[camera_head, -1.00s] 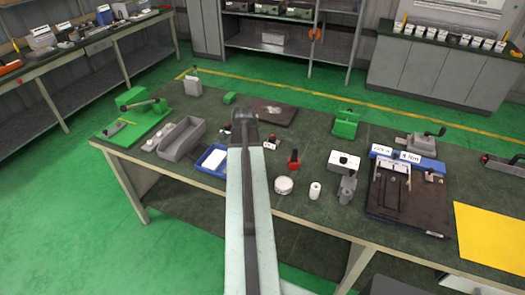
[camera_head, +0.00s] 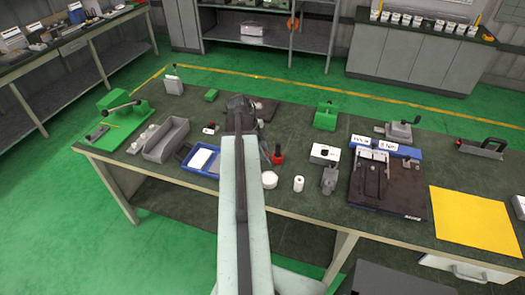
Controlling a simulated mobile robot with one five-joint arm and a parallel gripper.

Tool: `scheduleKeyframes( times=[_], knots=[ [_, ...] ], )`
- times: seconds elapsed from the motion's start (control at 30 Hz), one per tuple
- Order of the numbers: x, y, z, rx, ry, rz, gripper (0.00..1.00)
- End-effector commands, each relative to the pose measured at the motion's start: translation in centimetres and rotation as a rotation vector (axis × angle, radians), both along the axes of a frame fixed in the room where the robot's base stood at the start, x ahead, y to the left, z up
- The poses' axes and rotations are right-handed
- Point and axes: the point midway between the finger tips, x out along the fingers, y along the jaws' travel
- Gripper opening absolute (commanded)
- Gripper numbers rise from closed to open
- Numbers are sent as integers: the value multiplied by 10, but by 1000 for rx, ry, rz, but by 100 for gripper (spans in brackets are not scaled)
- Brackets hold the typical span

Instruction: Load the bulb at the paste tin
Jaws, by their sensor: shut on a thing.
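A small round white tin (camera_head: 269,180), which looks like the paste tin, stands on the dark green bench top, just right of my arm. My gripper (camera_head: 240,112) is at the far end of my outstretched arm, over the middle of the bench and farther back than the tin. I see it from behind, so its fingertips are hidden. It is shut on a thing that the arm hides. I cannot make out a bulb anywhere in view.
Near the tin are a red-handled tool (camera_head: 278,155), a white roll (camera_head: 298,184) and a grey clamp (camera_head: 329,179). A blue tray (camera_head: 198,160) and a grey bin (camera_head: 166,140) stand left of my arm. A dark fixture board (camera_head: 388,188) and yellow sheet (camera_head: 474,218) lie right.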

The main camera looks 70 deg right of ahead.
Motion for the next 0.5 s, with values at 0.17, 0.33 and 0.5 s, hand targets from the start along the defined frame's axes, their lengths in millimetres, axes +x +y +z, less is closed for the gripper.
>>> scheduleKeyframes(
  times=[0.17, 0.33, 0.5],
  knots=[
    [1, 0, -16, 1, -1, 2, 0],
    [1, 1, -37, 2, -1, 3, 0],
    [1, 1, -57, 2, -1, 4, 0]
  ],
)
